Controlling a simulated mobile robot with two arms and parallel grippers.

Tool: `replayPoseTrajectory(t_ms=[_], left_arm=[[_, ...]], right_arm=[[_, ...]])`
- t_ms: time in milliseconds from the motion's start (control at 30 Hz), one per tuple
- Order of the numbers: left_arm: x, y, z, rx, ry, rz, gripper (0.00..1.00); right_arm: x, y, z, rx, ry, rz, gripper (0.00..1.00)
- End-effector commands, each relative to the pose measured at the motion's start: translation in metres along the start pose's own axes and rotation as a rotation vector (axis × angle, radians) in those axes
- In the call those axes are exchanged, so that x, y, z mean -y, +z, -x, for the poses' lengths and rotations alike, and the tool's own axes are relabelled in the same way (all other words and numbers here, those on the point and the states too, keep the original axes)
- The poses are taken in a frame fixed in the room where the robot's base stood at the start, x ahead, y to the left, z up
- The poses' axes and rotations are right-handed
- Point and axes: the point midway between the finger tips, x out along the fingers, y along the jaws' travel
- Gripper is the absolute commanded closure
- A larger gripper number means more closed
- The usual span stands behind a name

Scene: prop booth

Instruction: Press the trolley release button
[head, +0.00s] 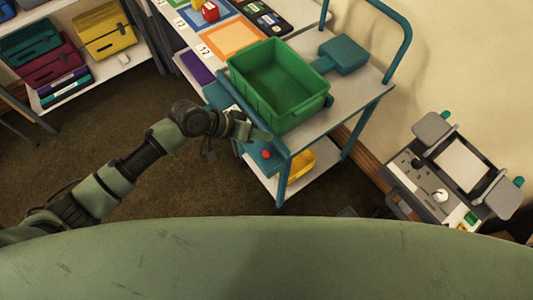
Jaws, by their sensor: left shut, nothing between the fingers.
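The teal trolley (359,107) stands right of centre, with a grey top. A small red button (266,154) sits on a teal panel (255,160) at the trolley's near-left end. My left arm reaches in from the left. My left gripper (262,134) is shut and empty, just above the red button in the picture. Whether it touches the trolley's edge, I cannot tell. The button is in plain view, and the fingertips appear apart from it. My right gripper is not in view.
An empty green bin (303,113) stands on the trolley top, close to my left gripper. A teal block (343,55) lies behind it. A yellow bin (301,164) sits on the lower shelf. A grey device (440,165) stands at right. Dark carpet is clear at left.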

Motion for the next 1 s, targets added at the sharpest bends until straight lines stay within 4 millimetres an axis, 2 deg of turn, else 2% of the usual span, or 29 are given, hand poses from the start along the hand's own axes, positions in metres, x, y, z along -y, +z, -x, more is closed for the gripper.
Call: replayPoseTrajectory(t_ms=[33, 300, 533, 1000], left_arm=[[0.007, 0.007, -0.009, 0.0, 0.0, 0.0, 1.0], [0.027, 0.027, -0.037, 0.0, -0.001, 0.0, 1.0], [0.036, 0.036, -0.049, 0.001, 0.0, 0.0, 1.0], [0.036, 0.036, -0.049, 0.0, 0.0, 0.0, 1.0]], right_arm=[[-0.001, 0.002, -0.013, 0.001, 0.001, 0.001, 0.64], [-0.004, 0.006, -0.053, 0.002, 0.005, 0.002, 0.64], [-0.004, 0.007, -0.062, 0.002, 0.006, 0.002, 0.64], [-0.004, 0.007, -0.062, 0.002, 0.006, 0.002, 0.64]])
